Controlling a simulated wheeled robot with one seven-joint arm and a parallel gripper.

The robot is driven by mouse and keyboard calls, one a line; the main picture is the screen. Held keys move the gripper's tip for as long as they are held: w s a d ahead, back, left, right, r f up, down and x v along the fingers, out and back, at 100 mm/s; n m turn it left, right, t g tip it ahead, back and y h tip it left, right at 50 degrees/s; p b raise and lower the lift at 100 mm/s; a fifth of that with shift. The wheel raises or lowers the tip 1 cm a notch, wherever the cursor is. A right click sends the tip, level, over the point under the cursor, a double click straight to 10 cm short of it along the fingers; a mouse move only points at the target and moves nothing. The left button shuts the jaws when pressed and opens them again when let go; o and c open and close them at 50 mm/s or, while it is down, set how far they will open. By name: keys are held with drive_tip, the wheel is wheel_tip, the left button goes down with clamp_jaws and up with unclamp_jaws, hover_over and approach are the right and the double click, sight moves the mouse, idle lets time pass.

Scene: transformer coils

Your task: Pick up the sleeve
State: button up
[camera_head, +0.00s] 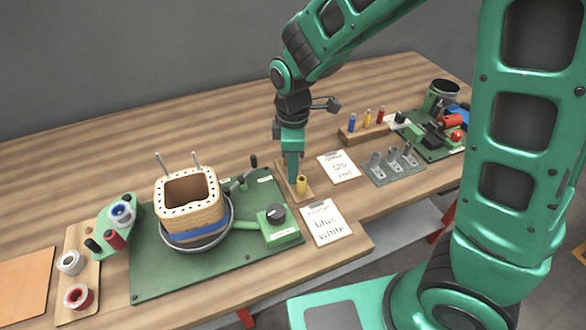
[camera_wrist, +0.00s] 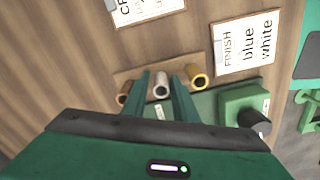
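Three short upright sleeves stand in a row on a small wooden rack (camera_head: 308,197), which also shows in the wrist view (camera_wrist: 140,73). They are a brown sleeve (camera_wrist: 125,92), a silver-white sleeve (camera_wrist: 161,85) and a yellow sleeve (camera_wrist: 196,75). The yellow sleeve shows in the head view (camera_head: 301,184); the others are hidden behind my gripper there. My gripper (camera_head: 292,178) points down at the rack. In the wrist view its fingers (camera_wrist: 162,82) are apart, with the silver-white sleeve showing between them. I cannot tell if they touch it.
A green board (camera_head: 150,283) with a square coil (camera_head: 190,200) lies left of the rack. A blue-white card (camera_head: 328,222) and a second card (camera_head: 338,167) lie to the right. Behind stand a wooden block with colored pegs (camera_head: 352,137) and a grey tool plate (camera_head: 393,169).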

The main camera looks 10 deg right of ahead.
clamp_jaws()
drive_tip(key=shift+r, duration=0.1)
drive_tip(key=shift+r, duration=0.45)
drive_tip(key=r, duration=0.2)
drive_tip(key=a+r, duration=0.1)
drive_tip(key=shift+s+r, duration=0.2)
drive_tip(key=shift+r, duration=0.2)
drive_tip(key=s+a+r, duration=0.3)
drive_tip(key=a+r, duration=0.3)
drive_tip(key=a, duration=0.4)
drive_tip(key=shift+s, duration=0.25)
